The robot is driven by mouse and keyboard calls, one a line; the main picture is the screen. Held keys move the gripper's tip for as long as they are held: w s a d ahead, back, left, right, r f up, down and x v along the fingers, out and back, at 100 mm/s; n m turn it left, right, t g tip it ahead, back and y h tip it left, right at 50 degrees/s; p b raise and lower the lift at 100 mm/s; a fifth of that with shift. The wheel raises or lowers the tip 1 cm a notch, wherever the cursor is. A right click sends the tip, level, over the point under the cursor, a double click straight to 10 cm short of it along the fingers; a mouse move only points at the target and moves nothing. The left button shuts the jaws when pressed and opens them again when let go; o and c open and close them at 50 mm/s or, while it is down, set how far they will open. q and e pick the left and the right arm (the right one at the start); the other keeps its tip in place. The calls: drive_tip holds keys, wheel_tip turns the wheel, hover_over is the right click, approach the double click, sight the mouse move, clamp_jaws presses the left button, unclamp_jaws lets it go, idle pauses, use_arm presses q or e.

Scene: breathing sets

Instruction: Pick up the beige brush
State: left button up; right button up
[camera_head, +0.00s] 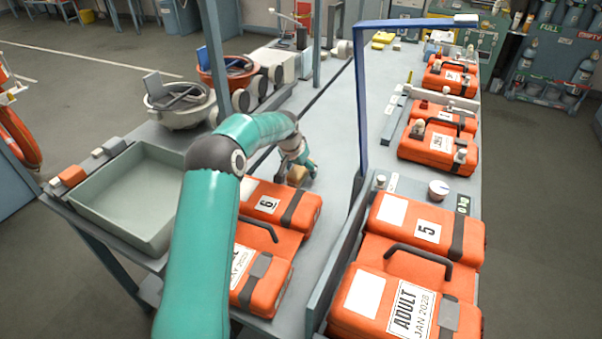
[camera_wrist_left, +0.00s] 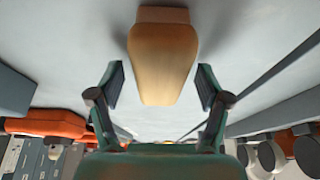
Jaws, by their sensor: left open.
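The beige brush (camera_wrist_left: 161,62) lies on the grey bench top, with a darker brown end at the top of the left wrist view. In the head view it is a small tan shape (camera_head: 297,175) beyond the orange case marked 6, partly covered by my gripper. My left gripper (camera_wrist_left: 160,86) is open, with one finger on each side of the brush's near part and a gap on both sides. It also shows small in the head view (camera_head: 300,163), at the end of my teal arm. My right gripper is not in view.
Orange cases marked 6 (camera_head: 283,204) and 5 (camera_head: 426,230) lie near the brush and at right. A grey-green tray (camera_head: 110,208) is at left. A blue post (camera_head: 361,100) rises beyond. Bowls (camera_head: 180,107) with grey items stand at the back left.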

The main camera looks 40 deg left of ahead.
use_arm(q)
drive_tip(key=shift+f, duration=0.2)
drive_tip(key=shift+c, duration=0.2)
drive_tip(key=c, duration=1.3)
drive_tip(key=shift+o, duration=0.2)
drive_tip(key=shift+r, duration=0.15)
drive_tip(key=shift+r, duration=0.45)
wheel_tip(320, 180, up, 19)
drive_tip(key=p, duration=0.1)
drive_tip(key=shift+r+p, duration=0.2)
drive_tip(key=shift+p, duration=0.15)
